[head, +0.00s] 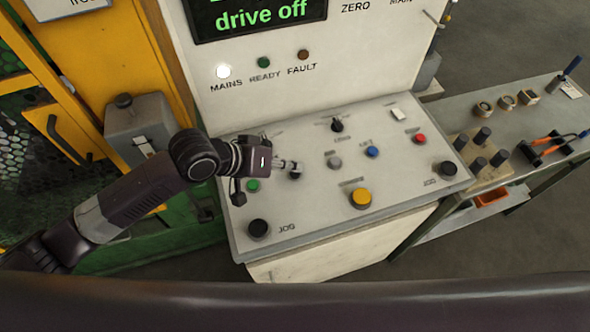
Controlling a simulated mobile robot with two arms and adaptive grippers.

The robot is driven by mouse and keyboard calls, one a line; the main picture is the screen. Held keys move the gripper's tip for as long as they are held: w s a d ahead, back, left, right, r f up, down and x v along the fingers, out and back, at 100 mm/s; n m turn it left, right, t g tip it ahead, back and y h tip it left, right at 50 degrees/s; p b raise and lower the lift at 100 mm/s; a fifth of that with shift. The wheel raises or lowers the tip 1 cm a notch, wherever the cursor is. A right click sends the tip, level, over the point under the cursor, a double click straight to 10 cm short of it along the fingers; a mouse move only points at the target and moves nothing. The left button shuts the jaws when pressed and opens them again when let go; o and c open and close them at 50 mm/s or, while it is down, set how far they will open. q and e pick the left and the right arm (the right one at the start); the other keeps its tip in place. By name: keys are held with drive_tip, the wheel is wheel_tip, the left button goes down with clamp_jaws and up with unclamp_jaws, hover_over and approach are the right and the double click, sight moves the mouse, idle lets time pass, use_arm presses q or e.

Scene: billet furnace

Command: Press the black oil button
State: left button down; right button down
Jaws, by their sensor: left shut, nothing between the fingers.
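The sloped grey control panel (310,221) fills the middle of the head view. A small dark button (296,174) sits on its left half, partly hidden by my left gripper; its label is hidden, so I cannot confirm it is the oil button. My left gripper (290,164) is shut and empty, its fingertips over or at this button. I cannot tell whether they touch it. Two larger black buttons, at the front left (259,229) and at the right (447,168), are labelled JOG. My right gripper is not in view.
Green (253,186), grey (334,162), blue (372,152), red (419,139) and yellow (360,198) buttons and a black selector knob (337,125) surround the spot. The display (260,17) reads "drive off"; the MAINS lamp (223,71) is lit white. A tool bench (460,111) stands at right.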

sight(292, 173)
use_arm(q)
drive_tip(key=shift+f, duration=0.35)
idle(0.4)
drive_tip(key=shift+r+p, duration=0.9)
drive_tip(key=shift+p, duration=0.25)
wheel_tip(292, 173, up, 5)
drive_tip(key=p, duration=0.5)
drive_tip(key=shift+p, duration=0.35)
drive_tip(key=shift+s, duration=0.1)
